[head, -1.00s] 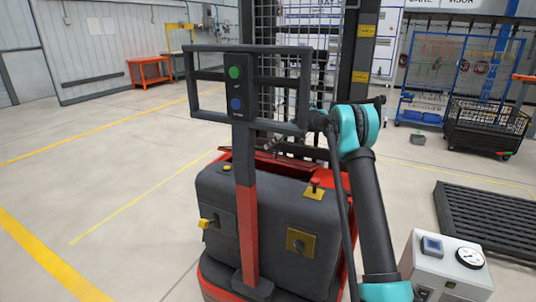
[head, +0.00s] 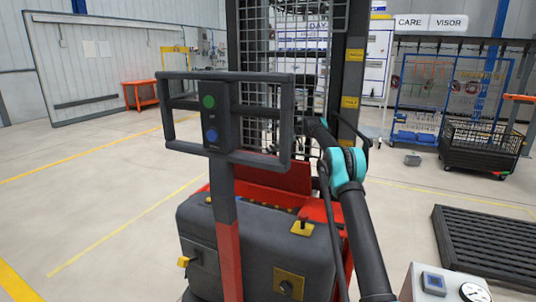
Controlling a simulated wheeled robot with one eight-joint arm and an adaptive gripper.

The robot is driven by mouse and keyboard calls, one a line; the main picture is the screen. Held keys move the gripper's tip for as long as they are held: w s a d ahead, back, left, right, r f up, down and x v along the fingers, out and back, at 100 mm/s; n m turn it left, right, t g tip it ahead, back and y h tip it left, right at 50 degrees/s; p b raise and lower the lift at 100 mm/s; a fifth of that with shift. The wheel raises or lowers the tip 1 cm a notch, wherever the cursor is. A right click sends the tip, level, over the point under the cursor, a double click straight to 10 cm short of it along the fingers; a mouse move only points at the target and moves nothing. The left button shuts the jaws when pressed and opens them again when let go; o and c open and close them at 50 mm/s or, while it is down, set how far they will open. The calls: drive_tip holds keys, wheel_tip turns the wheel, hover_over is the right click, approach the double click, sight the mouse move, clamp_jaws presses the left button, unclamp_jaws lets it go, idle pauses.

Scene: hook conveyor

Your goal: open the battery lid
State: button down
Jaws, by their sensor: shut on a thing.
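The red battery lid (head: 272,174) is on the grey-and-red truck (head: 250,243) in the head view. It is tilted up at the back of the battery bay, and a row of battery tops (head: 262,208) shows below it. My arm reaches in from the lower right, past the right side of the control frame. My gripper (head: 284,151) is at the lid's upper edge, mostly hidden behind the dark frame. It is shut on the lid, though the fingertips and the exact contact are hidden.
The dark control frame (head: 287,122), with green and blue buttons, stands in front of the lid. A mesh mast (head: 295,30) rises behind. A black pallet (head: 490,243) and a gauge box (head: 445,285) are at right. Open floor lies left.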

drive_tip(key=shift+w+d+f, duration=0.35)
drive_tip(key=shift+w+f, duration=0.15)
drive_tip(key=shift+w, duration=0.15)
drive_tip(key=shift+w+d+f, duration=0.3)
drive_tip(key=shift+w+f, duration=0.15)
drive_tip(key=shift+w, duration=0.15)
drive_tip(key=c, duration=1.4)
unclamp_jaws()
drive_tip(key=shift+w+f, duration=0.15)
drive_tip(key=shift+f, duration=0.05)
drive_tip(key=shift+c, duration=0.2)
